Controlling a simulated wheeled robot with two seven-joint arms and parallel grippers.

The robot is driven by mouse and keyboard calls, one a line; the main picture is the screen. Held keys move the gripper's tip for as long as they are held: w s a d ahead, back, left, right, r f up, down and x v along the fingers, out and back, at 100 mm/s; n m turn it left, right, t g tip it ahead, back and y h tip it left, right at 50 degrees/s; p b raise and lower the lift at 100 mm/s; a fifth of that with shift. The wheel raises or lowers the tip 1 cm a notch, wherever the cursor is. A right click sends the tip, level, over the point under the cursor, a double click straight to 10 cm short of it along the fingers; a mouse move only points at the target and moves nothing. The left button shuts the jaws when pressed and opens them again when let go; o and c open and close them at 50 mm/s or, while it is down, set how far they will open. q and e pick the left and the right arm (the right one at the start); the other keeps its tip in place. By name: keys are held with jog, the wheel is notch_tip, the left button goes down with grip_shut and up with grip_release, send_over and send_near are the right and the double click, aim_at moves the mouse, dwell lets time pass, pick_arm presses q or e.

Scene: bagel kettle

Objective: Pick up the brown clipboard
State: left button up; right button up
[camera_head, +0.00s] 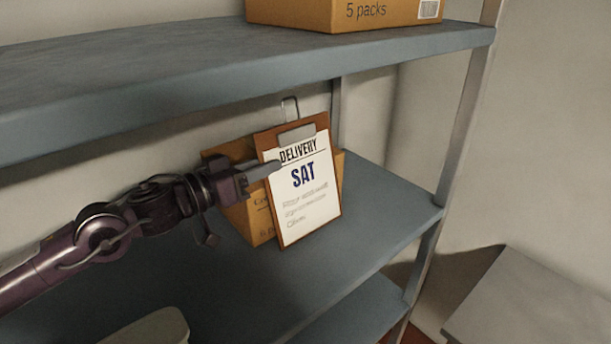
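The brown clipboard (335,209) stands tilted on the middle shelf, in front of a cardboard box. It has a metal clip at the top and a white sheet reading "DELIVERY SAT". My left gripper (262,169) is at the clipboard's upper left edge. One finger lies over the front of the sheet near the heading. The other finger seems to pass behind the board, mostly hidden. I cannot tell whether the fingers press on the board. My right gripper is not in view.
The cardboard box (256,217) stands close behind the clipboard. The upper shelf (240,66) hangs above it and carries another box (345,12). A shelf post (465,120) rises at the right. The middle shelf (385,208) is bare right of the clipboard.

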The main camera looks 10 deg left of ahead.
aim_at(283, 161)
pick_arm(q)
jog(key=shift+w+d, duration=0.1)
jog(key=shift+w, duration=0.1)
jog(key=shift+w+p, duration=0.3)
jog(key=p+x, duration=0.2)
jog(key=x, duration=0.2)
jog(key=shift+w, duration=0.2)
jog(key=shift+w+d, duration=0.1)
jog(key=shift+w, duration=0.1)
jog(key=shift+f, duration=0.2)
grip_shut()
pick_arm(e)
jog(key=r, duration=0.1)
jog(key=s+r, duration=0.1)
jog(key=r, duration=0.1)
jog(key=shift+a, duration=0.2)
pick_arm(q)
jog(key=shift+r, duration=0.1)
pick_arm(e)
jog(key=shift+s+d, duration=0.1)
